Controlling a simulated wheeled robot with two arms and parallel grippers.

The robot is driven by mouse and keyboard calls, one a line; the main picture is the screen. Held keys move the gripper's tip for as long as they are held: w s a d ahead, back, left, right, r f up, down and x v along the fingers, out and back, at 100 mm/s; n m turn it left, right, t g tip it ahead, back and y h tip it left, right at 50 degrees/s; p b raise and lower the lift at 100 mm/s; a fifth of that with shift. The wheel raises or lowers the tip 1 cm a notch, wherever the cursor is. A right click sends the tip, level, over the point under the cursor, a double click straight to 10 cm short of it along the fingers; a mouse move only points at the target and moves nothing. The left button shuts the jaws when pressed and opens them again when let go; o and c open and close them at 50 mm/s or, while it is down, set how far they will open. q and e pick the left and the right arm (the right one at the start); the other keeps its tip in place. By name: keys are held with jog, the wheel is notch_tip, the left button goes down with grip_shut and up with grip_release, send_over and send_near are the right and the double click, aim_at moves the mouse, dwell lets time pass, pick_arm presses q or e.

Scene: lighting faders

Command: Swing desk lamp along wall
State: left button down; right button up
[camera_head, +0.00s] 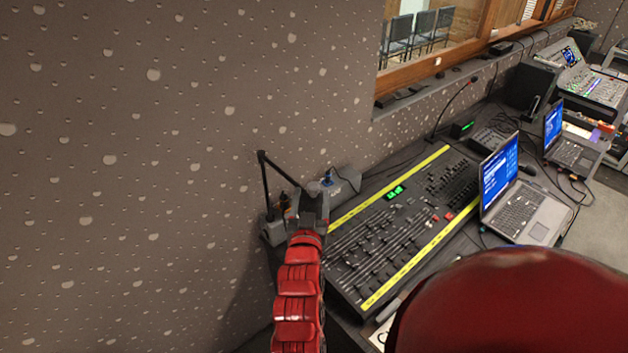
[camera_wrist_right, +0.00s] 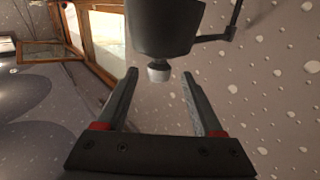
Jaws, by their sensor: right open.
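The desk lamp's thin black jointed arm (camera_head: 265,182) stands at the left end of the mixing desk, close against the wall. Its upper link slopes down to the right toward my right gripper (camera_head: 312,200), which hides part of the lamp. In the right wrist view the dark lamp head (camera_wrist_right: 168,25) hangs just ahead, with a pale round tip (camera_wrist_right: 158,72) below it. A thin arm leaves the head to the right. My right gripper (camera_wrist_right: 160,82) is open, and the pale tip appears between its fingertips, with no clear contact. My left gripper is not in view.
The mixing desk (camera_head: 362,290) with yellow edge strips and many faders lies right of the gripper. A laptop (camera_head: 517,210) stands beyond it. The speckled wall (camera_head: 150,150) rises close on the left. A grey box-like item (camera_head: 342,187) sits behind the gripper.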

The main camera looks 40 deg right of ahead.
aim_at(314, 184)
jog(key=p+x, duration=0.2)
jog(key=x, duration=0.3)
jog(key=shift+d+r, duration=0.2)
jog(key=shift+w+d+f+p, duration=0.2)
jog(key=shift+w+d+p, duration=0.15)
jog(key=shift+w, duration=0.2)
jog(key=shift+c, duration=0.3)
grip_shut()
dwell(0.6)
